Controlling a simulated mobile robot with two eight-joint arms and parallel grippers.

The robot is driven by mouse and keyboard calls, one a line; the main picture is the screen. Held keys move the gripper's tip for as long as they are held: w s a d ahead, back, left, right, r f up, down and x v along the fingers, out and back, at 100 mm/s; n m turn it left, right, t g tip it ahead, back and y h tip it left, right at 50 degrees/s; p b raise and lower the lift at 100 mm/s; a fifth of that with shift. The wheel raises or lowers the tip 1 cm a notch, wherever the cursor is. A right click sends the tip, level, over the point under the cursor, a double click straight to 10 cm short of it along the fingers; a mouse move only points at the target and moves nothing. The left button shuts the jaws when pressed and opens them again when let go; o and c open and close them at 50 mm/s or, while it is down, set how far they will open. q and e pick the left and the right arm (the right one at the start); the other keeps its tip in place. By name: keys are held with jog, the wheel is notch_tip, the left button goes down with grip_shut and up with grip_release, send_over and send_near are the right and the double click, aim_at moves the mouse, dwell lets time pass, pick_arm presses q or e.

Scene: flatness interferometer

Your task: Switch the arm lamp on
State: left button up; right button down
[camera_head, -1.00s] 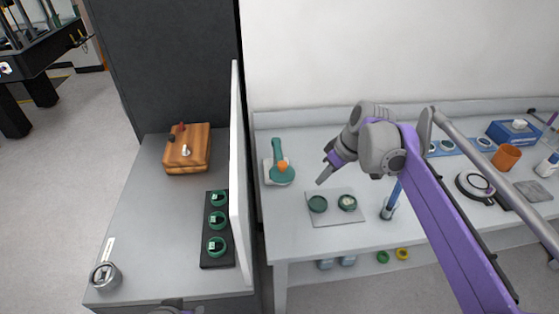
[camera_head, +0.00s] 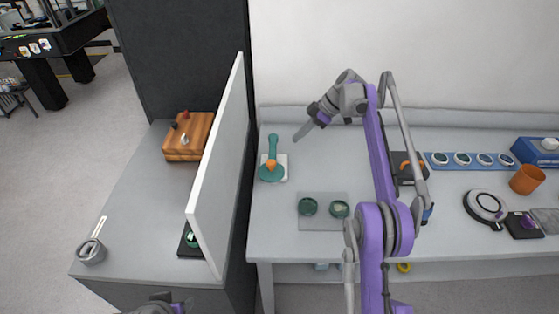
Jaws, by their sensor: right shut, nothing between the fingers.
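A teal fixture with an upright neck and an orange cone (camera_head: 271,165), which looks like the arm lamp, stands on a pale square plate at the left end of the white bench. I see no glow on it. My right gripper (camera_head: 297,139) is shut and empty, a little right of the teal fixture's neck and apart from it, pointing down-left. A part of my left arm (camera_head: 165,306) shows at the bottom edge; whether its fingers are open is hidden.
A white upright panel (camera_head: 218,165) separates the bench from the grey cabinet top, which bears a wooden block (camera_head: 188,137) with small knobs and a grey ring (camera_head: 91,251). Two green round dishes lie on a grey mat (camera_head: 322,224). An orange cup (camera_head: 527,180) stands far right.

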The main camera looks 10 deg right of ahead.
pick_arm(q)
jog(key=shift+a, duration=0.1)
pick_arm(e)
jog(key=shift+a, duration=0.15)
jog(key=shift+f, duration=0.15)
jog(key=b+x, duration=0.2)
jog(key=x, duration=0.8)
jog(key=shift+a+f+b, duration=0.1)
jog(key=shift+f+b, duration=0.05)
jog(key=shift+b, duration=0.25)
jog(key=shift+d+f, duration=0.15)
jog(key=shift+f, duration=0.4)
jog(key=shift+d+f, duration=0.15)
jog(key=shift+f, duration=0.45)
pick_arm(q)
jog(key=shift+s+f+b, duration=0.1)
jog(key=shift+s+f, duration=0.15)
jog(key=shift+f, duration=0.5)
jog(key=shift+s+f+b, duration=0.1)
jog(key=shift+s+f, duration=0.15)
jog(key=shift+f, duration=0.5)
jog(key=shift+s+f+b, duration=0.1)
jog(key=shift+s+f, duration=0.15)
jog(key=shift+f, duration=0.5)
pick_arm(e)
jog(key=shift+d+f, duration=0.1)
jog(key=shift+f, duration=0.45)
